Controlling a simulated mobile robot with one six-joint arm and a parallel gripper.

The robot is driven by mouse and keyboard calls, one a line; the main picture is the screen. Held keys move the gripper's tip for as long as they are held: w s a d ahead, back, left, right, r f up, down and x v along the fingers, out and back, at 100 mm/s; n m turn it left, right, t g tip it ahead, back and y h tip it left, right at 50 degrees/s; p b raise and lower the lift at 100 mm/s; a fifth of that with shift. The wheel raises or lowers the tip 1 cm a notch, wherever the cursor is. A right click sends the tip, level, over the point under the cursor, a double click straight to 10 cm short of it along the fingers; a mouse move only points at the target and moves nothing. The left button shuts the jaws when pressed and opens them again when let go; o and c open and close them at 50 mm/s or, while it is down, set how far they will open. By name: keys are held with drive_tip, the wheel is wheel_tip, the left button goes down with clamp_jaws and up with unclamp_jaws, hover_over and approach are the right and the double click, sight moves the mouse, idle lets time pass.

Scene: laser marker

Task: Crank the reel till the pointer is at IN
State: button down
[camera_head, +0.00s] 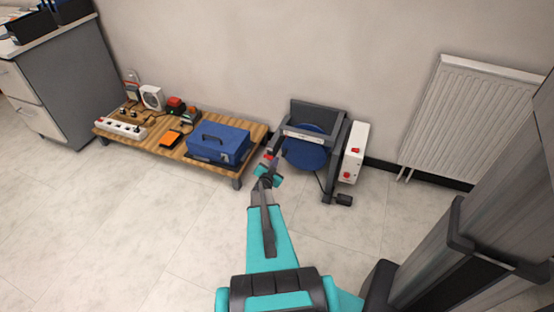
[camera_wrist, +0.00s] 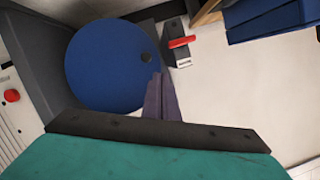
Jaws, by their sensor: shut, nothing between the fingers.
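The reel is a blue disc (camera_head: 306,155) in a dark grey frame (camera_head: 337,160) on the floor by the wall. A pale strip (camera_head: 303,136) runs across the frame's top; its marks and any pointer are too small to read. In the wrist view the disc (camera_wrist: 105,65) fills the left middle, with a small dark round spot (camera_wrist: 146,57) near its right edge. I cannot tell whether that is a crank knob or a hole. My gripper (camera_head: 265,178) is at the reel's left front. In the wrist view my gripper (camera_wrist: 160,78) is shut and empty, its tips overlapping the disc's lower right edge; contact cannot be told.
A red lever (camera_wrist: 181,42) on a grey block stands right of the disc in the wrist view. A white box (camera_head: 353,152) with red buttons is on the frame's right. A low wooden platform (camera_head: 112,134) with a blue toolbox (camera_head: 218,143) is left; a radiator (camera_head: 470,115) is right.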

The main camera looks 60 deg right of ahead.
drive_tip(key=shift+v, duration=1.25)
drive_tip(key=shift+w+r, duration=0.1)
drive_tip(key=shift+w, duration=0.05)
